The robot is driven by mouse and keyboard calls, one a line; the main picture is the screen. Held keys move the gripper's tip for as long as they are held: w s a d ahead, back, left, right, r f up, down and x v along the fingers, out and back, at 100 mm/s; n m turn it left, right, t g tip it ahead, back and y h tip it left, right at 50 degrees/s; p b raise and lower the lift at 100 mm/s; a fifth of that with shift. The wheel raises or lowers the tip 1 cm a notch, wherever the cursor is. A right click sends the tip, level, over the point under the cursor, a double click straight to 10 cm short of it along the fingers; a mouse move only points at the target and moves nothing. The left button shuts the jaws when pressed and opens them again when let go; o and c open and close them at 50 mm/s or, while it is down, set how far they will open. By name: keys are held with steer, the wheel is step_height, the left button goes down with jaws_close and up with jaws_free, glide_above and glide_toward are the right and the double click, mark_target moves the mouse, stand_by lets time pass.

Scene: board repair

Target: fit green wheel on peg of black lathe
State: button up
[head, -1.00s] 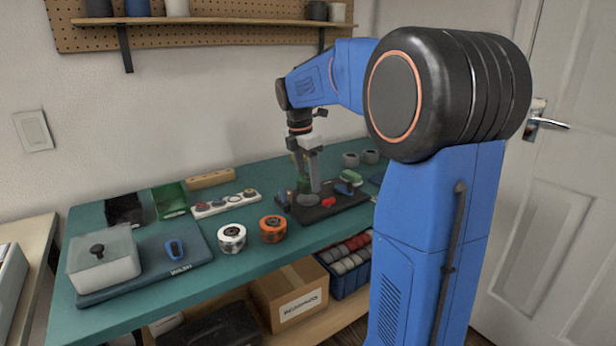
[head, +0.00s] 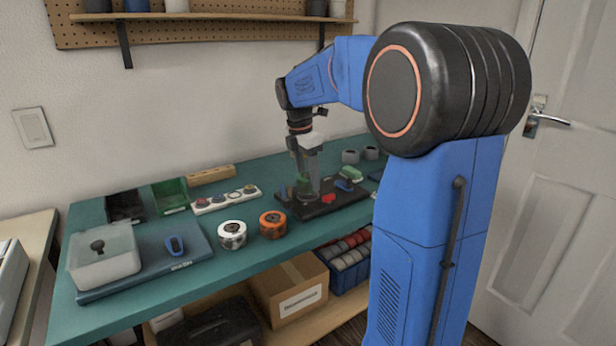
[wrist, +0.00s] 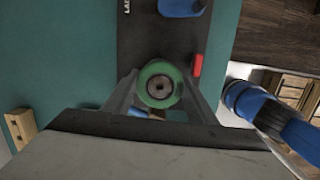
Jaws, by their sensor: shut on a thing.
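The green wheel (wrist: 147,78) shows face-on in the wrist view, between the fingers of my gripper (wrist: 160,92). My gripper is shut on it. A round grey-brown end shows inside the wheel's hole, roughly centred. I cannot tell how far the wheel is down on a peg. In the head view, my gripper (head: 307,190) points down over the black lathe (head: 340,205), with the green wheel (head: 304,181) low between the fingers. The lathe's dark base (wrist: 150,45) lies below in the wrist view. The fingers and wheel hide the peg's lower part.
A red part (wrist: 197,65) and a blue part (wrist: 181,7) sit on the lathe. White (head: 232,235) and orange (head: 272,224) rolls stand to its left. A power strip (head: 226,199) lies behind them. A green block (head: 351,173) and grey rolls are near the back right.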

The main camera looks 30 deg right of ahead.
steer(key=shift+f, duration=0.9)
stand_by(1.2)
steer(key=o, duration=1.4)
steer(key=shift+o, duration=0.2)
steer(key=shift+r, duration=0.1)
steer(key=shift+o, duration=0.6)
steer(key=shift+r, duration=3.4)
